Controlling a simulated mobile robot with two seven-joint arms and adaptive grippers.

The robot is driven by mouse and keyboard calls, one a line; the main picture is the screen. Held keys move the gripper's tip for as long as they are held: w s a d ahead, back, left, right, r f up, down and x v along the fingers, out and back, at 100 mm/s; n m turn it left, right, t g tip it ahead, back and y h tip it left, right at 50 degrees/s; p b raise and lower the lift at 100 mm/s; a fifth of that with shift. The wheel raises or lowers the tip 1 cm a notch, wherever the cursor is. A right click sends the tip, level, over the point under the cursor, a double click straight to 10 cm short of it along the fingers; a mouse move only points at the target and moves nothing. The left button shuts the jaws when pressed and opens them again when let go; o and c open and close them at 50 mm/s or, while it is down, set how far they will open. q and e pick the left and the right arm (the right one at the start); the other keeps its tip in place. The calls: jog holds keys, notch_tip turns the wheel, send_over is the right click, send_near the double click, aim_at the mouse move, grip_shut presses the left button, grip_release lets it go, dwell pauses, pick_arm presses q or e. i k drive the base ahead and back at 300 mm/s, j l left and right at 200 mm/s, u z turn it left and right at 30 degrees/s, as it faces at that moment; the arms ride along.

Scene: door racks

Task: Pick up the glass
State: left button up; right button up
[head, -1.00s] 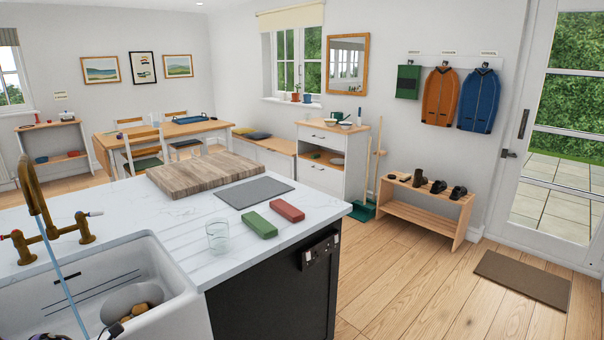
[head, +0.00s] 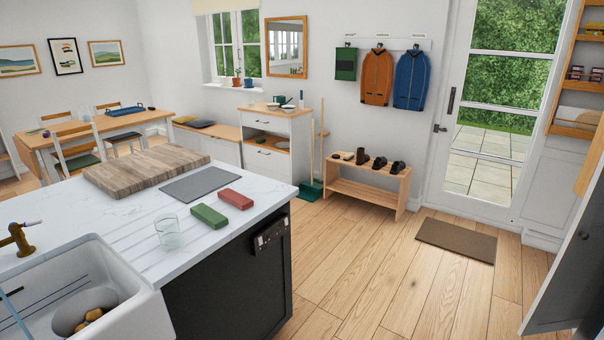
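A clear, empty-looking glass (head: 168,233) stands upright on the white marble counter (head: 128,232), on the grooved part right of the sink. A green block (head: 209,216) and a red block (head: 236,199) lie to the right of the glass, apart from it. Neither of my grippers shows in the head view.
A wooden board (head: 145,174) and a grey mat (head: 200,184) lie behind the glass. Open wooden floor (head: 350,265) extends right of the black counter front (head: 230,290).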

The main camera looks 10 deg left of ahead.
aim_at(169, 232)
jog(key=i+l+u, duration=0.1)
jog(key=i, duration=0.3)
jog(key=i+l+u, duration=0.15)
jog(key=i+l, duration=0.15)
jog(key=i+l+u, duration=0.1)
jog(key=i+l, duration=0.15)
jog(key=i, duration=0.25)
